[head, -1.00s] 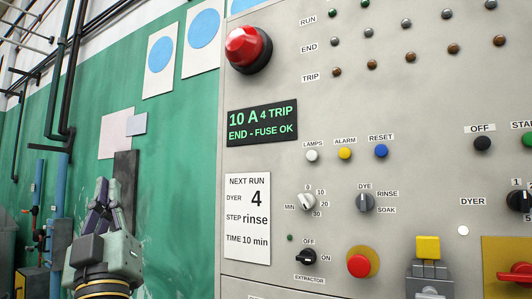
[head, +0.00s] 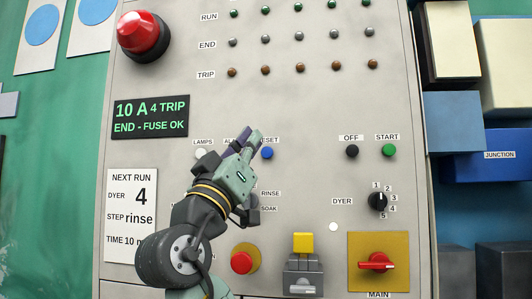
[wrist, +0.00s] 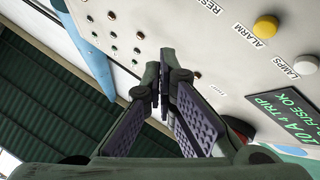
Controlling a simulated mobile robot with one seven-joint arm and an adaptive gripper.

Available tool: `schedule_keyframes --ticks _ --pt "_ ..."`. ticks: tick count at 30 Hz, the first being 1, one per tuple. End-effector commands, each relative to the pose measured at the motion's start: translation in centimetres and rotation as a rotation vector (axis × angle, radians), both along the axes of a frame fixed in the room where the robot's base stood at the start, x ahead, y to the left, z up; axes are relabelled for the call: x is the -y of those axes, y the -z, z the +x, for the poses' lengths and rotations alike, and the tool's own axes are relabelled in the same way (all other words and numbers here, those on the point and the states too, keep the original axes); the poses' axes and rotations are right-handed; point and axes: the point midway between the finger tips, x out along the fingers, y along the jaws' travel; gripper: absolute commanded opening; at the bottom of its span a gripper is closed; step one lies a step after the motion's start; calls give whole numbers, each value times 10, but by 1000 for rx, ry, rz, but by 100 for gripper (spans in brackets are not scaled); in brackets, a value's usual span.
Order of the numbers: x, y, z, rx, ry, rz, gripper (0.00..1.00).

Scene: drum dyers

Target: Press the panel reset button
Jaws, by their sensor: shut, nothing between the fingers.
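The blue RESET button (head: 267,153) is on the grey control panel (head: 300,110), in a row below the lamp grid. My gripper (head: 253,138) is shut and empty, in front of the panel, with its tips just left of and above the blue button in the head view. It hides the yellow ALARM button and part of the RESET label there. In the wrist view the shut fingers (wrist: 163,85) show beside the panel face. The RESET label (wrist: 212,5) is at the top edge, and the blue button itself is not in that view. Contact cannot be told.
Nearby are the white LAMPS button (head: 201,153), black OFF button (head: 352,151) and green START button (head: 389,150). The yellow ALARM button (wrist: 265,27) shows in the wrist view. A large red button (head: 140,34) and a red MAIN switch (head: 377,262) stick out.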

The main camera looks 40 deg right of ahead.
Motion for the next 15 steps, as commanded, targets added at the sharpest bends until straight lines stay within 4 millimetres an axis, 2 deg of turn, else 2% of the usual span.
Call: schedule_keyframes --ticks 8,15 --pt "1 0 2 -1 -2 -1 0" --pt "20 -2 17 -3 2 0 0"
